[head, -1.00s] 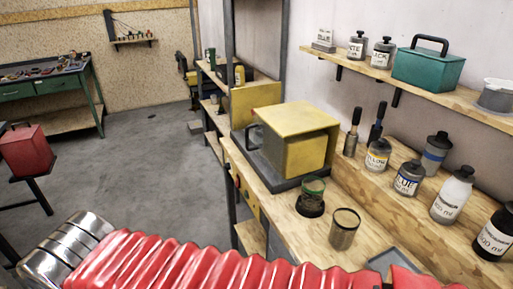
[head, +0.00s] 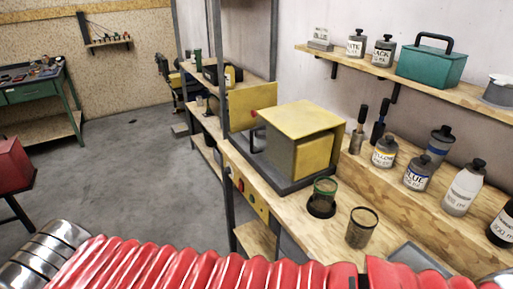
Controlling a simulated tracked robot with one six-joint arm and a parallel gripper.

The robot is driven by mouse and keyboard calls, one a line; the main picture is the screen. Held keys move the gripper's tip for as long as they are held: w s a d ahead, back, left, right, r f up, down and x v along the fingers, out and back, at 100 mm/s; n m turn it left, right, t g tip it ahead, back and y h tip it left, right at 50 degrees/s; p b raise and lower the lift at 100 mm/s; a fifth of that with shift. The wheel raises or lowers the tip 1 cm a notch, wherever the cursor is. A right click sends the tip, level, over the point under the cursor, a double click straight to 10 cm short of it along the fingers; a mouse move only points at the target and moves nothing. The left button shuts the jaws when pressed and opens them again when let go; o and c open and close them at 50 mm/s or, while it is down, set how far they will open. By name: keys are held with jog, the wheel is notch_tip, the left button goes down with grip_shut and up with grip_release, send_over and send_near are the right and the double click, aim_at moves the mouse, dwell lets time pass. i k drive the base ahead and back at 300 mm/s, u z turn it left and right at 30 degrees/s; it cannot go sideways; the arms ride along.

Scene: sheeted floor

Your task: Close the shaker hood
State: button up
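The shaker hood (head: 304,122) is a yellow box with a grey left side and a dark handle (head: 254,139). It stands over the rear part of a dark base (head: 285,183) on the wooden bench. A green-rimmed cup (head: 324,192) stands in a round black holder in front of it, outside the hood. Whether the hood is fully down cannot be told from here. My red ribbed arm crosses the bottom of the view, and my gripper is out of view.
A glass-like cup (head: 361,228) and a grey tray (head: 418,257) are on the bench's near part. Labelled bottles (head: 418,175) line the raised ledge at right. A shelf above holds a green box (head: 432,66). The floor (head: 130,170) at left is mostly clear.

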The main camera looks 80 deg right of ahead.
aim_at(297, 120)
jog(key=u, duration=0.1)
jog(key=i, duration=0.9)
jog(key=z, duration=3.5)
jog(key=i, duration=0.5)
jog(key=z, duration=0.1)
